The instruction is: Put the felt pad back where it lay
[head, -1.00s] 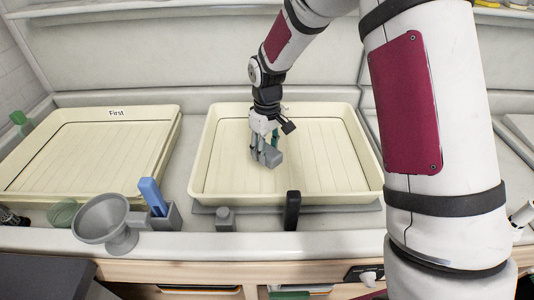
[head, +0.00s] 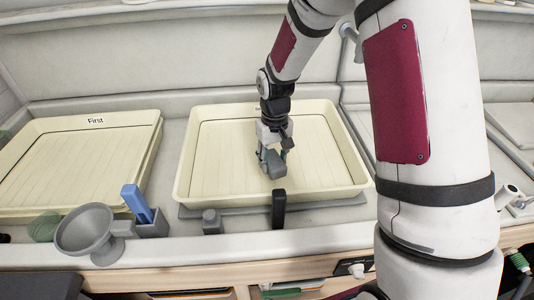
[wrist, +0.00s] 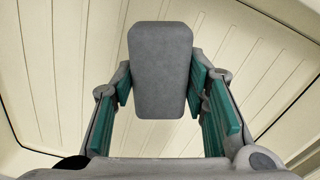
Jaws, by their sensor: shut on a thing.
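The felt pad (wrist: 160,70) is a grey block with rounded corners. In the wrist view it sits between the green-lined fingers of my gripper (wrist: 160,85), which is shut on its two sides. In the head view my gripper (head: 273,160) is over the middle of the large cream tray (head: 190,150), and the grey pad (head: 272,165) shows at its fingertips. The pad appears to be above the tray floor; the exact gap cannot be told.
A second cream tray (head: 150,150) labelled "First" lies at the left. Along the front stand a grey funnel (head: 85,232), a blue piece (head: 137,203) in a grey holder (head: 152,226), a small grey bottle (head: 212,221) and a black upright piece (head: 279,208).

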